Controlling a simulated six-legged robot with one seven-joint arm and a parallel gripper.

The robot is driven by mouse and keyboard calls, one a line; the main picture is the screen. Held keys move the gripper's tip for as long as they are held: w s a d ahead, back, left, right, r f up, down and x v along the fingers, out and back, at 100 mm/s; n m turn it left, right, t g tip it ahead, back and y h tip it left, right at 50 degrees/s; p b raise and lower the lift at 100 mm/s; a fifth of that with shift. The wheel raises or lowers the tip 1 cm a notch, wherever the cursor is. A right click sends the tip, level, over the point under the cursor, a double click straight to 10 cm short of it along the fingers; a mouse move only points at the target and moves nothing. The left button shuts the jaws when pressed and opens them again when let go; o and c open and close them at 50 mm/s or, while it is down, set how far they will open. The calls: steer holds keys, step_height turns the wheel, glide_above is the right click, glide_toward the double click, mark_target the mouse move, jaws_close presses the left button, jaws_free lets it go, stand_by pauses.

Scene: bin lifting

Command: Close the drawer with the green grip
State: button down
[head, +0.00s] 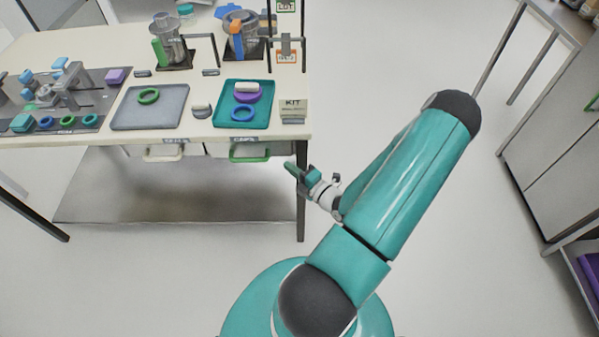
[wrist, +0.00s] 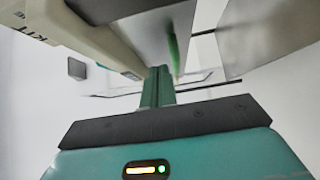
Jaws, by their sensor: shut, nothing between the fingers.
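The drawer with the green grip (head: 250,157) hangs under the front edge of the workbench, left of its right front leg. How far it stands out is hard to tell in the head view. In the wrist view the green grip (wrist: 173,55) shows edge-on beside a grey panel, just beyond my fingers. My gripper (head: 290,167) is shut and empty, right of the green grip and near the bench's front right corner. Its green fingers (wrist: 157,88) show together in the wrist view. A visible gap lies between gripper and grip in the head view.
A second drawer with a pale grip (head: 164,155) is to the left. A lower shelf (head: 180,205) lies beneath. The floor at right is clear up to a grey cabinet (head: 555,120).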

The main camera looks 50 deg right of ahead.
mark_target(280, 145)
steer(key=w+d, duration=0.1)
steer(key=w, duration=0.1)
steer(key=w+d, duration=0.1)
steer(key=w, duration=0.1)
steer(key=w+d, duration=0.1)
steer(key=w, duration=0.1)
steer(key=shift+d, duration=0.4)
steer(key=shift+w+d+r, duration=0.1)
steer(key=shift+w+d, duration=0.6)
steer(key=shift+d, duration=0.15)
steer(key=shift+a, duration=0.1)
